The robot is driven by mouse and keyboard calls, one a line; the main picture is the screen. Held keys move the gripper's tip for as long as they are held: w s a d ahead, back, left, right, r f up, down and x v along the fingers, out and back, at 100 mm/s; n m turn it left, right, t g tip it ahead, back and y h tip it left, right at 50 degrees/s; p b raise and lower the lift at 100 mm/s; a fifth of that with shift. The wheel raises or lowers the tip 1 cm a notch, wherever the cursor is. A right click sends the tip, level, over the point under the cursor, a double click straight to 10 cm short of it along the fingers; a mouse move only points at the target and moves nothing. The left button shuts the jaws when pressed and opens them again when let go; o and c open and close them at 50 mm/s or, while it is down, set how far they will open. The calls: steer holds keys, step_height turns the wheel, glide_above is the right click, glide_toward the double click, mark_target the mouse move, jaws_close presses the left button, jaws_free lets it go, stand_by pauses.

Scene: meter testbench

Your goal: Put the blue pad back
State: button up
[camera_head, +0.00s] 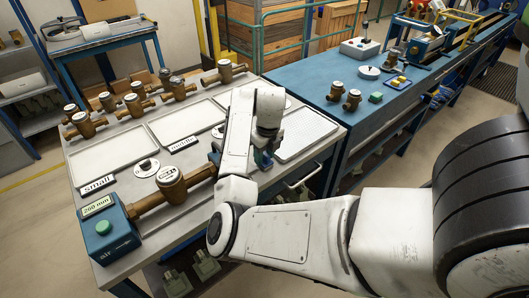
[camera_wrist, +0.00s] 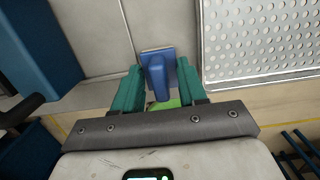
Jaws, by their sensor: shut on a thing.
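My gripper (camera_wrist: 158,78) has teal fingers, shut on the blue pad (camera_wrist: 157,66), a small blue piece with an upright grip and a pale far edge. A small bright green patch shows below the pad between the fingers; I cannot tell what it is. In the head view my gripper (camera_head: 262,160) is low over the front right of the grey table (camera_head: 232,192), beside the right-hand perforated tray (camera_head: 303,135). My arm hides much of that area. I cannot tell whether the pad touches the table.
The grey table holds a left tray (camera_head: 110,158), a middle tray (camera_head: 187,122), several brass meters at the back, and a brass meter (camera_head: 172,185) beside a blue end block (camera_head: 105,228). A blue bench (camera_head: 345,122) at right carries meters, a green block (camera_head: 376,97) and a yellow-edged item (camera_head: 398,82).

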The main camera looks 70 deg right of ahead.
mark_target(268, 155)
steer(key=shift+f, duration=0.15)
steer(key=o, duration=1)
steer(key=r, duration=0.4)
steer(key=s+r+b, duration=0.1)
steer(key=r, duration=0.7)
steer(key=shift+s+a+r, duration=0.15)
steer(key=shift+a, duration=0.2)
